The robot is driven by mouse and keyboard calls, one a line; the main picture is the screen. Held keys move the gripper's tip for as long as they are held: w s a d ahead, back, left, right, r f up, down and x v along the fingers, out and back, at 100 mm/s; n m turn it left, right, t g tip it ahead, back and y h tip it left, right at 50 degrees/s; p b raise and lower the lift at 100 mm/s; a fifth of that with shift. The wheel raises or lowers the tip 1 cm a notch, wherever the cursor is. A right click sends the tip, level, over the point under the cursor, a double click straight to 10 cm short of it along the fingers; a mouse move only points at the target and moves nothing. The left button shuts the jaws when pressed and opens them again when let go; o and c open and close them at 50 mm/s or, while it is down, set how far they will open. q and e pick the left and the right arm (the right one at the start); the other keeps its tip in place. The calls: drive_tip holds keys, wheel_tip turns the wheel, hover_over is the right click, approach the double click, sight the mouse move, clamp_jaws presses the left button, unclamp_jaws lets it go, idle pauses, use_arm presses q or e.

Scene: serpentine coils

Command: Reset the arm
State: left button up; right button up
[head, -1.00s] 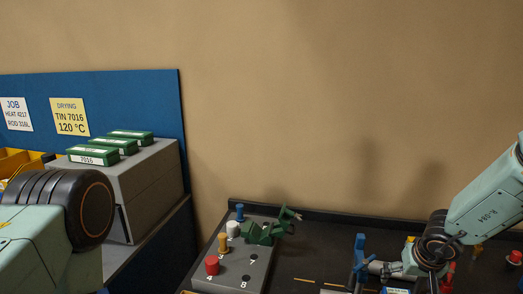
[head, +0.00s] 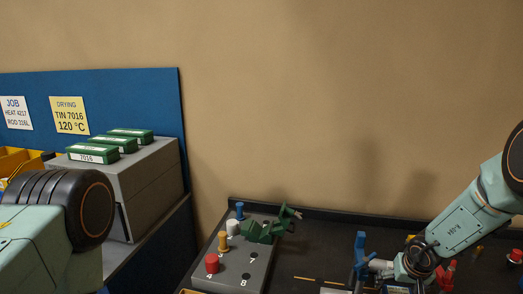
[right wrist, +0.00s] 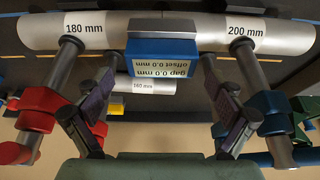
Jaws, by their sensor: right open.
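My right gripper (right wrist: 158,110) is open in the right wrist view. Its two dark finger pads stand apart on either side of the middle, with nothing gripped between them. Beyond them lies a silver tube marked 180 mm (right wrist: 83,30) and 200 mm (right wrist: 246,30). A blue block (right wrist: 163,50) with a gap and offset label sits at the middle of the tube. In the head view my right arm (head: 462,222) reaches down from the right over the bench, and its wrist hides most of the gripper. My left gripper is out of view; only part of that arm shows.
A blue clamp (head: 360,250) and a red clamp (head: 446,274) stand beside the right wrist. A grey board (head: 228,275) holds coloured pegs and a green fixture (head: 262,232). A grey box (head: 145,185) with green tins stands left. The space above the bench's middle is clear.

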drive_tip(key=shift+w+r, duration=0.2)
drive_tip(key=shift+r, duration=0.5)
drive_tip(key=shift+s+b, duration=0.25)
drive_tip(key=shift+b, duration=0.65)
wheel_tip(320, 180, up, 2)
drive_tip(key=p, duration=0.3)
drive_tip(key=shift+w+a+r, duration=0.1)
drive_tip(key=shift+r+p, duration=0.65)
drive_tip(key=shift+r, duration=0.1)
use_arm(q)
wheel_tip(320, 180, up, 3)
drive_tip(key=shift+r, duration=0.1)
use_arm(e)
drive_tip(key=shift+f, duration=0.2)
